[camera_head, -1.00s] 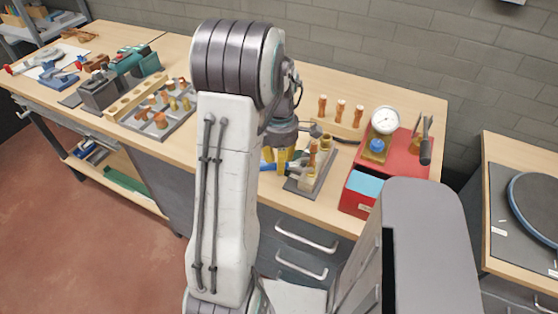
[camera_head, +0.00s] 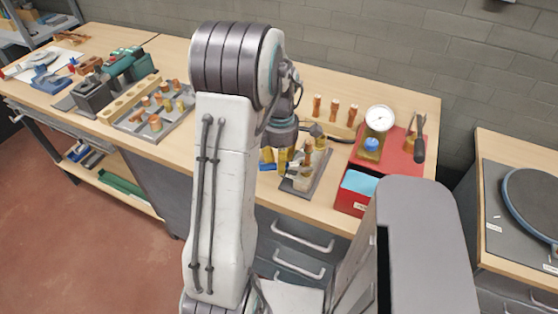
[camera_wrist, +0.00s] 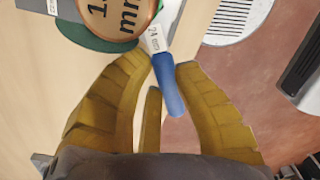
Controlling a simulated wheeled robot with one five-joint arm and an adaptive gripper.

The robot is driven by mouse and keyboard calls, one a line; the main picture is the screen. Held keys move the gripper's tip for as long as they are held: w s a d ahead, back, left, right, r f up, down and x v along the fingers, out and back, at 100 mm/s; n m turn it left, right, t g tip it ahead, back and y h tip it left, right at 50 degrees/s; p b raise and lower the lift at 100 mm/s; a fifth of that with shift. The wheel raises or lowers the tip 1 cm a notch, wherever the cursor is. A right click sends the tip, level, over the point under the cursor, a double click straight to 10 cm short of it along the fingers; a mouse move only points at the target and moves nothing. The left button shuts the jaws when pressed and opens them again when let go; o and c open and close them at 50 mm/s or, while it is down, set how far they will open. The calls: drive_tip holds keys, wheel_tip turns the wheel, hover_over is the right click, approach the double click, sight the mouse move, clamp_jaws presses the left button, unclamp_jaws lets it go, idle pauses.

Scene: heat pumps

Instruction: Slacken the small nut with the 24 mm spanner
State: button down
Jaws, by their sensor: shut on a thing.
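The 24 mm spanner (camera_wrist: 172,88) has a blue handle and a pale metal shank marked "24 mm". My gripper (camera_wrist: 170,72) has yellow fingers and is shut on the blue handle. The spanner points up in the wrist view, its shank beside a round copper-coloured piece (camera_wrist: 115,14) with black "mm" lettering. The spanner's jaw end is out of clear sight, so I cannot tell whether it is on a nut. In the head view my gripper (camera_head: 274,160) is low over the bench, just left of a grey stand (camera_head: 300,186) with a brass and copper fitting (camera_head: 307,150). The small nut is not distinguishable.
Behind the stand is a wooden rack with copper pieces (camera_head: 334,108). To the right are a red plate (camera_head: 402,160) with a pressure gauge (camera_head: 379,119) and a red box with a blue top (camera_head: 357,192). A tray of fittings (camera_head: 150,118) lies left.

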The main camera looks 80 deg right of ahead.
drive_tip(key=shift+a, duration=0.1)
drive_tip(key=shift+s+a+n, duration=0.1)
drive_tip(key=shift+a+n, duration=0.2)
drive_tip(key=shift+n, duration=0.4)
